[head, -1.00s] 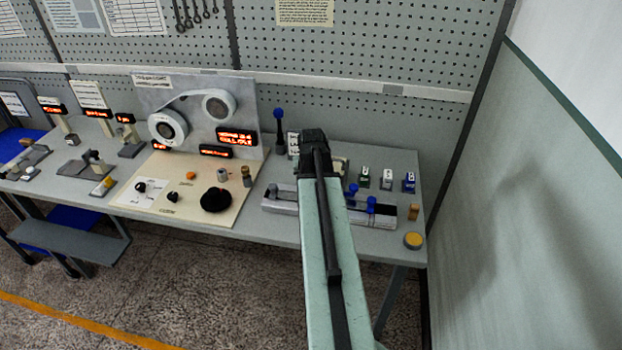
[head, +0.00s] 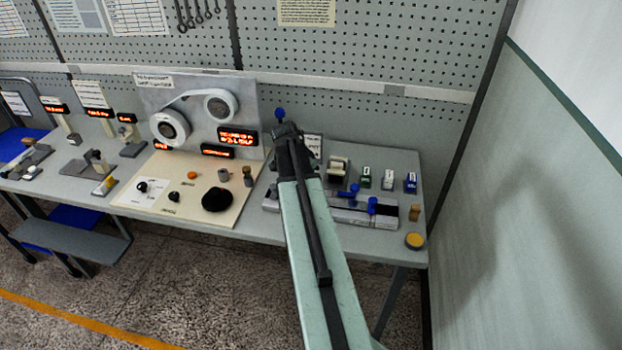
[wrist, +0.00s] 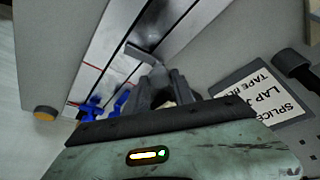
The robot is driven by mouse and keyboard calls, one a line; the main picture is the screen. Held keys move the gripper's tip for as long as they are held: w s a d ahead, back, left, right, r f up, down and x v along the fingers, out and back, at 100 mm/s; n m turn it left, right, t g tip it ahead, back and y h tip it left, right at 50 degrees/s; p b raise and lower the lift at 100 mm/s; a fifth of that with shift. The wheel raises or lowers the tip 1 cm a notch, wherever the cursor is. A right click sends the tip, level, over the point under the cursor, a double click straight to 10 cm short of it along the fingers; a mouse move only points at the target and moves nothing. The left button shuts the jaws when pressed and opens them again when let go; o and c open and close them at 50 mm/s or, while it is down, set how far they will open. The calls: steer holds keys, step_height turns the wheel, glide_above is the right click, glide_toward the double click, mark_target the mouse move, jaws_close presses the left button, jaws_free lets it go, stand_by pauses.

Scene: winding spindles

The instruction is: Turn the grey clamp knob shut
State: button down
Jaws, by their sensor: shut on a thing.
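My gripper (wrist: 163,84) shows in the wrist view, its dark fingers low over the pale metal splicing bar. The fingers are shut on the grey clamp knob (wrist: 143,53), whose flat grey bar sticks out past the fingertips. The rest of the knob is hidden between the fingers. The splicing bar (wrist: 110,45) has a dark groove and red lines across it. In the head view the bar (head: 345,214) lies on the right part of the bench, and my arm hides the knob and the fingers.
Blue knobs (wrist: 92,108) stand along the bar. A splice label (wrist: 262,98) lies beside it. A yellow button (head: 414,240) is at the bench's right corner. A control panel with a black knob (head: 217,199) is left of my arm.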

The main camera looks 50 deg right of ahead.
steer(key=shift+w+a+m, duration=0.1)
steer(key=shift+w+m, duration=0.1)
steer(key=shift+m, duration=0.5)
steer(key=shift+g, duration=0.3)
steer(key=c, duration=1.1)
jaws_free()
steer(key=shift+o, duration=0.2)
steer(key=p+v, duration=0.7)
steer(key=shift+r, duration=0.45)
